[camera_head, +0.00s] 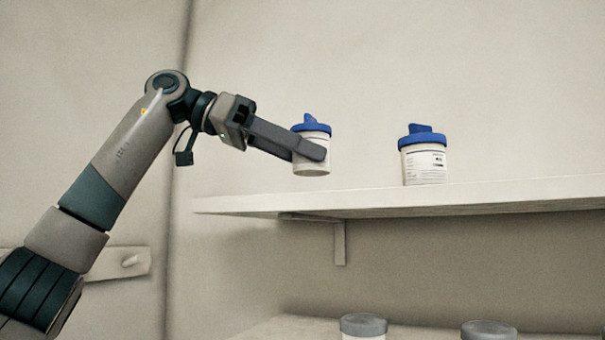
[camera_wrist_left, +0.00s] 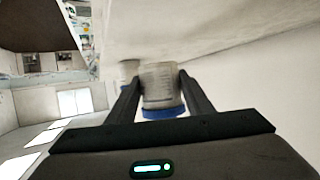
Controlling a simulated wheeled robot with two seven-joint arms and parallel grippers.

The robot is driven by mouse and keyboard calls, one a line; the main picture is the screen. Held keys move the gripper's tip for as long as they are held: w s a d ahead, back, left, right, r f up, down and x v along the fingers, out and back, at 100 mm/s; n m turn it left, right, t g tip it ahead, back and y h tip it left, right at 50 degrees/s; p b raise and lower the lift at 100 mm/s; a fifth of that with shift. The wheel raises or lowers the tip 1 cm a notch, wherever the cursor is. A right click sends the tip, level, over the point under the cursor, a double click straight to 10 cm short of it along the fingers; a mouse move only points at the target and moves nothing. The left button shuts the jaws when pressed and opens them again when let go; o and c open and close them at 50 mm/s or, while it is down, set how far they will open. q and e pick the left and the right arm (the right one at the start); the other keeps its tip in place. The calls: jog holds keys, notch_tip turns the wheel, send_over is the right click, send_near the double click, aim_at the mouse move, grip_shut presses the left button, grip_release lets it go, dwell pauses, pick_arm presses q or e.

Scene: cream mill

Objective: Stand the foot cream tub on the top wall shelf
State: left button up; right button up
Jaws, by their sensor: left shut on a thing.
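A white tub with a blue lid (camera_head: 311,129) is held upright between the fingers of my left gripper (camera_head: 312,150). It is just above the left part of the top wall shelf (camera_head: 400,196), with a small gap seeming to show under it. My right gripper is not in view.
A similar white tub with a blue lid (camera_head: 423,158) stands on the shelf to the right of the held tub. The shelf is bare at its right end. Below are two grey-lidded jars (camera_head: 363,325) (camera_head: 489,331) on a lower surface. A bracket (camera_head: 340,243) supports the shelf.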

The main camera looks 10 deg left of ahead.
aim_at(302, 174)
pick_arm(q)
jog(key=shift+a+f+p, duration=0.1)
jog(key=shift+f+p, duration=0.5)
jog(key=shift+f, duration=1.2)
jog(key=shift+f, duration=0.15)
jog(key=o, duration=1.3)
jog(key=shift+r, duration=0.2)
